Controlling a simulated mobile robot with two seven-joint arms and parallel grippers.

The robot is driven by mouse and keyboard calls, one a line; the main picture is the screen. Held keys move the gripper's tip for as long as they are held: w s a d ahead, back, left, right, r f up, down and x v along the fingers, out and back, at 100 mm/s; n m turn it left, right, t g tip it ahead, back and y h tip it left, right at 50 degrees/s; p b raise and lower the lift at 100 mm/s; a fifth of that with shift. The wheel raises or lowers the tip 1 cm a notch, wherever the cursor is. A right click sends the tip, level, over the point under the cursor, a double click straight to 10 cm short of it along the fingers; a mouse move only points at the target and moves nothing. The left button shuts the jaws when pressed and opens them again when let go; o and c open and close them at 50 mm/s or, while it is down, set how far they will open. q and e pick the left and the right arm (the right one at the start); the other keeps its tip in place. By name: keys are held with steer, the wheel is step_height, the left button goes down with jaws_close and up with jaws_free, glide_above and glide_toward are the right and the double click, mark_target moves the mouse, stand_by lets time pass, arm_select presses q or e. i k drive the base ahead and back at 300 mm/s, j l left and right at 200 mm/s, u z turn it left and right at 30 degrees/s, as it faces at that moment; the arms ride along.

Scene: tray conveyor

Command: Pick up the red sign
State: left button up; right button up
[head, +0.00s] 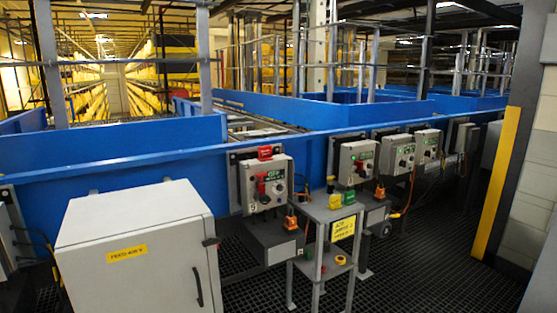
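A small red block or plate (265,152), which may be the red sign, sits at the top edge of the first grey control box (278,172). Its lettering is too small to read. A red lever or tag (262,188) is on the front of the same box. Another red part (362,168) is on the second control box (357,151). Neither of my grippers is in view.
A large grey cabinet (135,235) stands front left. The small grey stand (320,209) holds green and yellow items (348,197) and a yellow sign (343,229). The blue conveyor wall (120,180) runs behind. Dark grated floor (440,240) is free at right, beside a yellow-edged post (497,180).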

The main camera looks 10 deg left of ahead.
mark_target(265, 151)
steer(key=u, duration=1.05)
steer(key=i+l+u, duration=0.2)
steer(key=u, duration=0.3)
steer(key=i+l+u, duration=0.1)
steer(key=l+u, duration=0.4)
steer(key=i+l+u, duration=0.1)
steer(key=l+u, duration=0.15)
steer(key=l, duration=0.2)
steer(key=l+u, duration=0.25)
steer(key=l, duration=0.2)
steer(key=k+l+u, duration=0.1)
steer(key=l+u, duration=0.2)
steer(key=l, duration=1.6)
